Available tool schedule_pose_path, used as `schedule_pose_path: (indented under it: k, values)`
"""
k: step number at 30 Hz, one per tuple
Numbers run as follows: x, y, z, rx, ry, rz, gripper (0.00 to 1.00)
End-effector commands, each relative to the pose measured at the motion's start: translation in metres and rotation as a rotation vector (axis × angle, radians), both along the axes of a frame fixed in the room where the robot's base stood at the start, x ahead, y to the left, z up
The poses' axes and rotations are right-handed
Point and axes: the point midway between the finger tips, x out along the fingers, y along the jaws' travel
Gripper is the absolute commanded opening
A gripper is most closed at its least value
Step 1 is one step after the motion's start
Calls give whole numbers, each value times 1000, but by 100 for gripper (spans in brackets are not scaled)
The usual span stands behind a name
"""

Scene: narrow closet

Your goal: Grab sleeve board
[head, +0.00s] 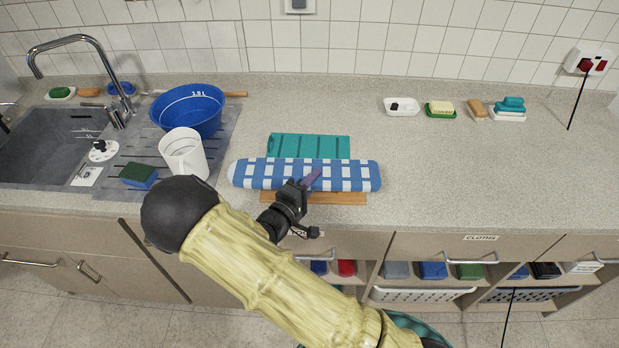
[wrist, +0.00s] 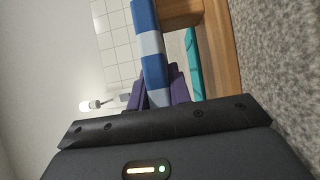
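The sleeve board (head: 348,176) is long and padded, with a blue-and-white checked cover and a wooden base (head: 338,198) below. It lies lengthwise along the counter near the front edge. My gripper (head: 311,180) is at its front side, near the middle, with a purple finger over the checked top. In the wrist view, the checked pad (wrist: 152,45) runs between the two purple fingers of my gripper (wrist: 158,85). The fingers straddle the pad closely, but whether they press on it is not clear.
A white jug (head: 184,154), a blue basin (head: 190,110) and a green-and-blue sponge (head: 139,175) stand at left by the sink. Soap dishes and brushes line the back right. The counter (head: 470,180) right of the board is clear.

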Motion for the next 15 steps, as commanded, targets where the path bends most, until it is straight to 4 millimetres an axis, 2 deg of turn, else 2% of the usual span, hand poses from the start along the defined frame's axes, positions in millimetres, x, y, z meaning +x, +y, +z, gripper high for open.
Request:
schedule_pose_path:
  k: [11,15]
  values:
    - [1,-2,2,0,-1,-4,0]
    - [0,1,9,2,-3,1,0]
